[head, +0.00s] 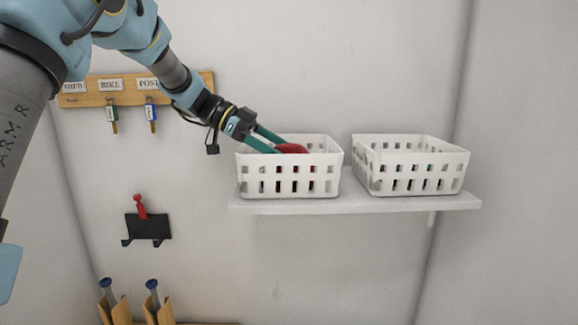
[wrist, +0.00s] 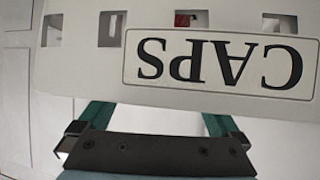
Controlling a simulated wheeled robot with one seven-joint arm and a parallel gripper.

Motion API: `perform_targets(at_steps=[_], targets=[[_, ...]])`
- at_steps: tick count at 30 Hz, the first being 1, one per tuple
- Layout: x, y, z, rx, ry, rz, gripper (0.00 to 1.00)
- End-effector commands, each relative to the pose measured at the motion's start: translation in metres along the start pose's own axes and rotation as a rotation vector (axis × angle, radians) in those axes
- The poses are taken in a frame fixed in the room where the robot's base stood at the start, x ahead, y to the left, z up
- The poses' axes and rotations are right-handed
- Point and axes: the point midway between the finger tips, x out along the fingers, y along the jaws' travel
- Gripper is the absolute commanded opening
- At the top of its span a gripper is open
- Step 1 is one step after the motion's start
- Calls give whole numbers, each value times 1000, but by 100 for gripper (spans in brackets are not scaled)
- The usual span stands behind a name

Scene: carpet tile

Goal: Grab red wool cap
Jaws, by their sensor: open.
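A red wool cap (head: 292,148) lies in the left white basket (head: 290,194), showing just above its front rim in the head view. Red also shows through a slot of the basket wall in the wrist view (wrist: 183,20). Most of the cap is hidden by the wall. My gripper (head: 281,147) is open, its green fingers reaching over the left rim into the basket, close to the cap. Contact between fingers and cap cannot be told. In the wrist view the basket wall, with an upside-down CAPS label (wrist: 222,61), hides the fingertips.
A second white basket (head: 420,187) stands to the right on the same shelf (head: 350,204). A wooden key board (head: 190,87) with hanging keys is on the wall at left. A black holder (head: 148,226) with a red item hangs below it. The wall above the baskets is bare.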

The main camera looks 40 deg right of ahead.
Motion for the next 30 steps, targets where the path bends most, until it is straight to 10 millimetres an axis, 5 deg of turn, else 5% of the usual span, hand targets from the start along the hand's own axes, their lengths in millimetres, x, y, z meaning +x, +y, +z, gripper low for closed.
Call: perform_targets(at_steps=[6, 13, 30], targets=[[22, -1, -2, -2, 1, 0, 99], [24, -1, 0, -1, 1, -1, 99], [24, -1, -1, 0, 1, -1, 36]])
